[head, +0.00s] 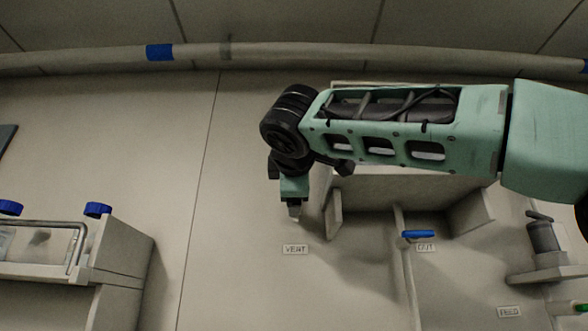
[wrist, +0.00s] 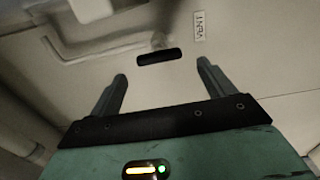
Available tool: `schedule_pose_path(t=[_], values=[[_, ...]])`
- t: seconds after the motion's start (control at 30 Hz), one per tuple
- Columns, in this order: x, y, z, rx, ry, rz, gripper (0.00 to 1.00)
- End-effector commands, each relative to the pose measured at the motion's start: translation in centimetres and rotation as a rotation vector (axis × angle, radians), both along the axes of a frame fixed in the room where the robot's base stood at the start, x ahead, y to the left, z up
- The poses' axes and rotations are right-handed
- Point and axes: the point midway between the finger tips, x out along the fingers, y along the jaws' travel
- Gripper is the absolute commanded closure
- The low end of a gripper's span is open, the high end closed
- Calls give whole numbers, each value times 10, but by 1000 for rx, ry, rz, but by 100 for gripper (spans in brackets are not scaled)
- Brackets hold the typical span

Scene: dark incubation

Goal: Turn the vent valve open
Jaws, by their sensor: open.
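The vent valve shows in the wrist view as a short dark bar handle (wrist: 159,56), lying nearly crosswise, beside the VENT label (wrist: 199,25). My gripper (wrist: 162,69) is open, with its two fingers spread to either side of the handle's line. The handle appears just beyond the fingertips, with nothing held; I cannot tell the exact gap in depth. In the head view my gripper (head: 293,210) points down just above the VENT label (head: 295,249). The valve handle cannot be made out there.
A blue-handled valve (head: 418,234) by the OUT label (head: 426,248) stands to the right. A grey box-like housing (head: 390,185) is behind my arm. A rack with blue caps (head: 98,210) is at left. The wall left of my gripper is clear.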

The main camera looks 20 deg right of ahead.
Motion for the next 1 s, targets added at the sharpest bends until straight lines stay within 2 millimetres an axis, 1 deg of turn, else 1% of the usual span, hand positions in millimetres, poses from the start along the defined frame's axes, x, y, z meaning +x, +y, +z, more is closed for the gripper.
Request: schedule_pose_path(t=[0.03,0.1,0.3,0.4,0.5,0.6,0.7,1.0], values=[[-12,5,-4,0,-2,4,18],[-29,10,-3,1,-2,5,18],[-71,24,-2,1,-1,5,18],[-88,29,-2,0,-1,3,18],[-100,33,-1,-1,0,3,18],[-107,36,-1,-1,0,3,18],[-111,36,0,-1,0,2,18],[-111,36,0,-1,0,1,18]])
